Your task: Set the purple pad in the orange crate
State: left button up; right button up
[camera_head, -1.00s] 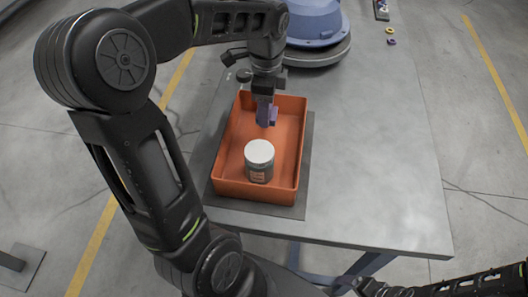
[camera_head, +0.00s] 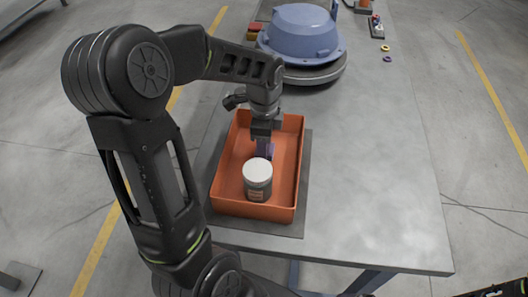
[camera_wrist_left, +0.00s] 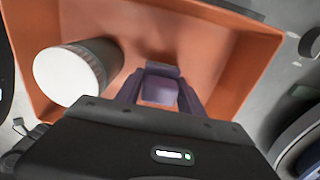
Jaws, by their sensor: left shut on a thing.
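The orange crate (camera_head: 229,150) stands on the table with its open top up. A grey jar with a white lid (camera_head: 257,180) stands inside it, toward the near end; it also shows in the left wrist view (camera_wrist_left: 72,74). My left gripper (camera_head: 264,149) reaches down inside the crate, just behind the jar. It is shut on the purple pad (camera_wrist_left: 160,89), which shows between the fingers in the left wrist view. The pad is above the crate floor or at it; I cannot tell if they touch.
The crate sits on a dark mat (camera_head: 303,190) on the grey table (camera_head: 385,180). A blue domed hood (camera_head: 300,30) on a round base stands behind. Small rings (camera_head: 386,53) lie at the back right. The table's right side is clear.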

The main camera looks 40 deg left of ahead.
pick_arm(q)
jog(key=shift+f, duration=1.6)
jog(key=shift+f, duration=0.15)
jog(key=o, duration=1.4)
notch_tip(320, 180, up, 12)
jog(key=shift+r, duration=0.2)
